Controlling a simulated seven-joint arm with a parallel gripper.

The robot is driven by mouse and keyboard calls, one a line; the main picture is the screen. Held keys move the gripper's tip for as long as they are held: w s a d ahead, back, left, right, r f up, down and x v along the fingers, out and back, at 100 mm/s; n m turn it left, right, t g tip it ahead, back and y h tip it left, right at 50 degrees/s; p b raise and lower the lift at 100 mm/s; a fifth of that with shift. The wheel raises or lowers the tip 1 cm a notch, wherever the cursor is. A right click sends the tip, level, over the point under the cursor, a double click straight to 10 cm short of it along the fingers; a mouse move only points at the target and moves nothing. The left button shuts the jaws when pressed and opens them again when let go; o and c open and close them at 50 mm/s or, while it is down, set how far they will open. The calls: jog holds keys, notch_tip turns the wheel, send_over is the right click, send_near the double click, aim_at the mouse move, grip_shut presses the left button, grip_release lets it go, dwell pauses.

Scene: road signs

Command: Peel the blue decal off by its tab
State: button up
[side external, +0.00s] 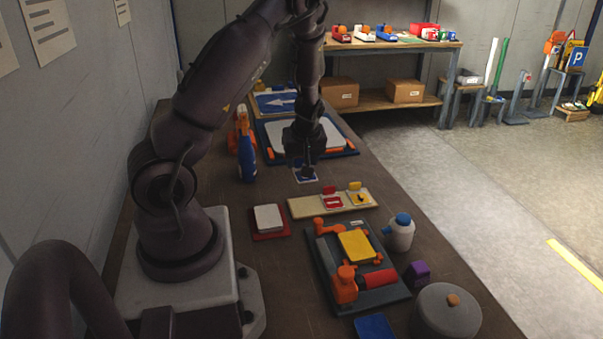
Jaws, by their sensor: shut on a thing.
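The blue decal (303,177), a small blue piece with a pale border, is under my gripper (308,168). My gripper points down and is shut on the decal; the fingertips hide its tab. The decal is apart from the beige backing board (302,208), just beyond its far edge. I cannot tell how high it is above the bench. The board carries a red decal (333,203) with a red tab and a yellow decal (358,198) with a yellow tab. The board's left part is bare.
Behind the gripper lies a blue-framed panel (270,156) with a white face. A blue spray bottle (246,160) stands to the left. In front are a red-edged pad (268,218), a dark tray (318,258) with orange clamps, and a white bottle (399,234).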

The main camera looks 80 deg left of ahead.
aim_at(302, 159)
jog(key=shift+r, duration=2)
jog(key=w+d+r+m+t+h, duration=0.1)
jog(key=w+d+m, duration=0.2)
jog(key=d+m, duration=0.3)
jog(key=w+d+r+m+t+h, duration=0.1)
jog(key=d+m, duration=0.5)
jog(key=d, duration=0.8)
jog(key=w+d+r+m+t+h, duration=0.2)
jog(key=w+d+m, duration=0.3)
jog(key=d, duration=0.4)
jog(key=shift+d+m+t+h, duration=0.3)
jog(key=shift+d+m, duration=0.1)
jog(key=shift+m, duration=0.1)
